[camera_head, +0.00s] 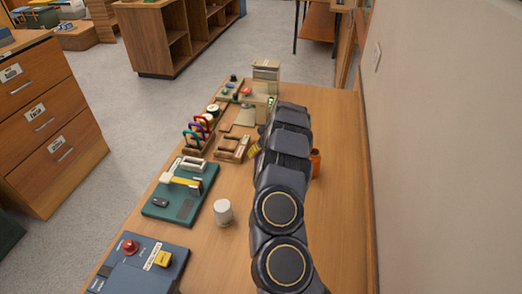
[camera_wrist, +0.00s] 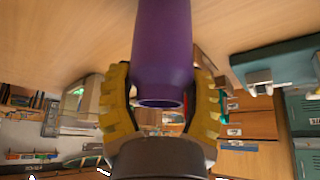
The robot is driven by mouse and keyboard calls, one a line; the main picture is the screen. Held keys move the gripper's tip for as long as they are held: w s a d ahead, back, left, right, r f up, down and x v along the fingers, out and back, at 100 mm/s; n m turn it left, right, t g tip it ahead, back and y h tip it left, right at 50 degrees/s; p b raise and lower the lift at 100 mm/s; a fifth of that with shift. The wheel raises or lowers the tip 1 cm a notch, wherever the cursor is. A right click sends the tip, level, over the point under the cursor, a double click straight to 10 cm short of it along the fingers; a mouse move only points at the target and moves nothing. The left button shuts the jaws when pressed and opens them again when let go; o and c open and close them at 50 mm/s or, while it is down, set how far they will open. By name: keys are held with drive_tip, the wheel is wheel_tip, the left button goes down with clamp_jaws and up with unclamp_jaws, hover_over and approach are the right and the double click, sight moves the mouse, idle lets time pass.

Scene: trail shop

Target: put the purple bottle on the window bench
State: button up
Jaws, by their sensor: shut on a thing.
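The purple bottle (camera_wrist: 163,45) fills the upper middle of the wrist view, its open rim facing the camera. My gripper (camera_wrist: 162,85) has its yellow ridged fingers on both sides of the bottle and is shut on it. In the head view my dark arm reaches over a long wooden bench (camera_head: 338,215), and only a yellow bit of my gripper (camera_head: 254,149) shows at the arm's left side. The bottle is hidden behind the arm there. I cannot tell whether this bench is the window bench.
An orange cup (camera_head: 316,162) is partly hidden beside my arm. A white cylinder (camera_head: 223,212), a green board (camera_head: 180,192) and a rack of coloured loops (camera_head: 199,131) line the bench's left side. The bench's right side is mostly clear, along a wall (camera_head: 430,130).

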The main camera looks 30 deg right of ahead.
drive_tip(key=shift+f, duration=0.15)
drive_tip(key=o, duration=1.1)
drive_tip(key=shift+o, duration=0.2)
